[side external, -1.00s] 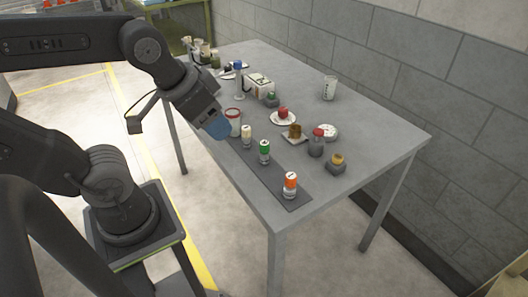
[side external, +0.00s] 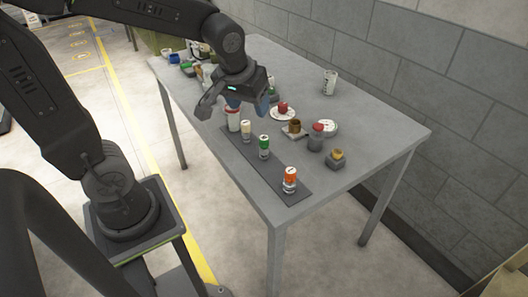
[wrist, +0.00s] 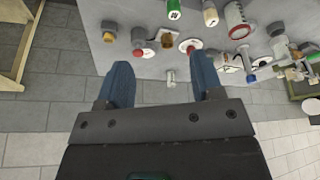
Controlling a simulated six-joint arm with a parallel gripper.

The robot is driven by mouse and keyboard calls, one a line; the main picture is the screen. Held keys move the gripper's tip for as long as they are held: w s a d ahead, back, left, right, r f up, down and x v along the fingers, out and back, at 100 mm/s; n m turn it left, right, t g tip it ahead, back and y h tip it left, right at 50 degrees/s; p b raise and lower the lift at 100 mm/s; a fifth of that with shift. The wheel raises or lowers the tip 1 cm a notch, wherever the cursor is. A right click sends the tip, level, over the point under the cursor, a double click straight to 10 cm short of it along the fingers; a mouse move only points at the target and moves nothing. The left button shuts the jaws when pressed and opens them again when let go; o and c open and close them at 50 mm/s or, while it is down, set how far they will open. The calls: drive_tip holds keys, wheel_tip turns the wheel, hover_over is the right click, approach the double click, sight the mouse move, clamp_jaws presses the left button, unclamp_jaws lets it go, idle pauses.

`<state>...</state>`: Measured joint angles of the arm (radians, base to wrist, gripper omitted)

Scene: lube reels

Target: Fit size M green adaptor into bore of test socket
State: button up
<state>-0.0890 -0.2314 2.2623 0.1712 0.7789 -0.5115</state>
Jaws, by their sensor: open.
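The green-topped adaptor (side external: 264,146) stands upright on a dark strip mat, between a cream-topped one (side external: 246,131) and an orange-topped one (side external: 290,179). Its green top (wrist: 174,9) shows at the upper edge of the wrist view. My gripper (side external: 249,107) is above the table, beyond the mat, with blue fingers apart. In the wrist view my gripper (wrist: 160,63) is open and empty. I cannot tell for sure which piece is the test socket. A grey block with a brass-coloured top (side external: 336,160) and a grey red-topped piece (side external: 317,138) stand at the right.
A white red-rimmed jar (side external: 233,121) stands at the mat's far end. A brown block (side external: 295,126) sits on a small plate. A red round thing (side external: 283,106) lies on a white plate. A white cup (side external: 329,82) stands near the wall.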

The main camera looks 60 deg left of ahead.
sight(264, 138)
drive_tip(key=w+a+f+n, duration=0.1)
drive_tip(key=w+a+f, duration=0.1)
drive_tip(key=f, duration=0.4)
drive_tip(key=w+a+f+n+g, duration=0.1)
drive_tip(key=w+a+f, duration=0.1)
drive_tip(key=w+f, duration=0.2)
drive_tip(key=w+a+f+n, duration=0.1)
drive_tip(key=w+a+f, duration=0.1)
drive_tip(key=f, duration=0.8)
drive_tip(key=shift+w+a+f+n+y, duration=0.15)
drive_tip(key=shift+w+a+n+y, duration=0.2)
drive_tip(key=shift+a, duration=0.25)
drive_tip(key=shift+c, duration=0.2)
drive_tip(key=c, duration=1)
